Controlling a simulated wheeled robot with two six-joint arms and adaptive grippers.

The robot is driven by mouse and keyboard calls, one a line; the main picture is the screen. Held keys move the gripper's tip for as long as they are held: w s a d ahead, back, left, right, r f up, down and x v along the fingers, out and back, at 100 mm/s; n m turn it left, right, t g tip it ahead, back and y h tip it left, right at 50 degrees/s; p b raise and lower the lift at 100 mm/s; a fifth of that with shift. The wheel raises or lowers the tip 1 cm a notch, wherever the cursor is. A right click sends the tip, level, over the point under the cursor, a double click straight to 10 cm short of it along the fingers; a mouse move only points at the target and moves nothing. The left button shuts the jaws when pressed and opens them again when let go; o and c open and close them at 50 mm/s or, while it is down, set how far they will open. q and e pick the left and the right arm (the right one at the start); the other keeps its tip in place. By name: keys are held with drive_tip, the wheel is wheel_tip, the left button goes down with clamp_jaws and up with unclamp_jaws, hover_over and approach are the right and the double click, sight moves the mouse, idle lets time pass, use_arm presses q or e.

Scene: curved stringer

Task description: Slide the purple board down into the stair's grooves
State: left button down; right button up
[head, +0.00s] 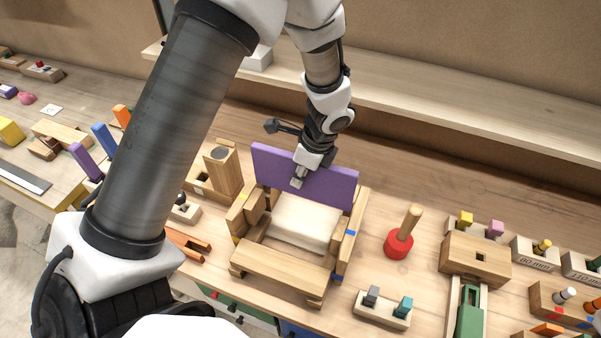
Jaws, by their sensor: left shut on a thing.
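The purple board (330,186) stands upright at the back of the wooden stair (283,266), spanning between its two side pieces. My left gripper (298,182) reaches down from above and is shut on the board's upper edge, left of its middle. The stair has a pale block (305,222) between its sides and a wooden tread at the front. The board's lower edge is hidden behind the pale block and the sides, so I cannot tell how deep it sits in the grooves. My right gripper does not show.
A red mallet (399,244) stands right of the stair. A small block with grey and teal pegs (382,309) lies in front of it. A wooden box with a round hole (222,168) stands left. A raised shelf (430,98) runs along the back.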

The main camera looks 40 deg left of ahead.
sight(314, 188)
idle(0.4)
use_arm(q)
drive_tip(key=shift+f+b, duration=5.3)
drive_tip(key=shift+f, duration=2.1)
drive_tip(key=c, duration=1)
unclamp_jaws()
drive_tip(key=v, duration=1.2)
